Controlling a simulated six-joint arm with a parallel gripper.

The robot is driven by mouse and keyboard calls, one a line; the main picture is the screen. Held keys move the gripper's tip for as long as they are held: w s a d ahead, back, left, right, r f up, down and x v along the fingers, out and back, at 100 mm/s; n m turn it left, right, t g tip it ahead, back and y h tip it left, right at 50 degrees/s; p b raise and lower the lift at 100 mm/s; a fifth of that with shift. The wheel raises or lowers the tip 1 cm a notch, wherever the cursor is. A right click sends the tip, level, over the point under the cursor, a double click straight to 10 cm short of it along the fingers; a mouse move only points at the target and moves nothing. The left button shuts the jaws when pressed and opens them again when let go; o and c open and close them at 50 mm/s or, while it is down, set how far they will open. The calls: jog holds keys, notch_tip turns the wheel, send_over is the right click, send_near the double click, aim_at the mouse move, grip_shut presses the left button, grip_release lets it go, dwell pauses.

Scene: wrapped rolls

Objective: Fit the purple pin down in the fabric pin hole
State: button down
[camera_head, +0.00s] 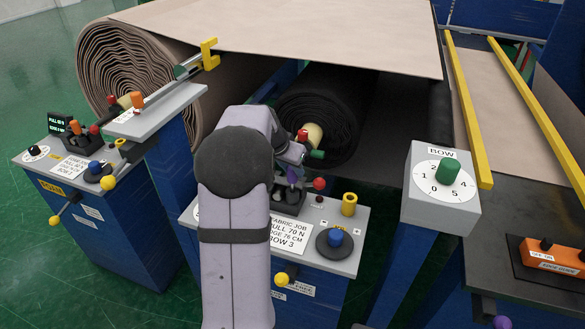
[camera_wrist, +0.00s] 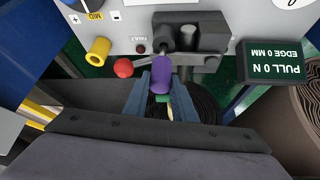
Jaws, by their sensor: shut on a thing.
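The purple pin (camera_wrist: 161,72) is between the two blue-grey fingers of my gripper (camera_wrist: 159,84) in the wrist view. My gripper is shut on it. In the head view, a little of the purple pin (camera_head: 292,175) shows below my gripper (camera_head: 290,164), over the dark block on the grey console. In the wrist view, the pin's far end points at a dark round part of this black block (camera_wrist: 205,38). I cannot tell whether the pin is in a hole there or just above it. The fabric pin hole itself is not clearly visible.
On the console, a red ball (camera_wrist: 123,68) and a yellow ring-shaped part (camera_wrist: 98,50) stand beside the block. A blue knob (camera_head: 335,237) is nearer the front. A display (camera_wrist: 275,62) stands at one side. A dark fabric roll (camera_head: 345,115) lies behind my gripper.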

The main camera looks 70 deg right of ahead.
jog(key=shift+f+b, duration=0.9)
jog(key=shift+f, duration=0.2)
jog(key=c, duration=1.4)
grip_release()
jog(key=shift+r, duration=0.15)
jog(key=shift+b+v, duration=0.65)
jog(key=shift+v, duration=2.95)
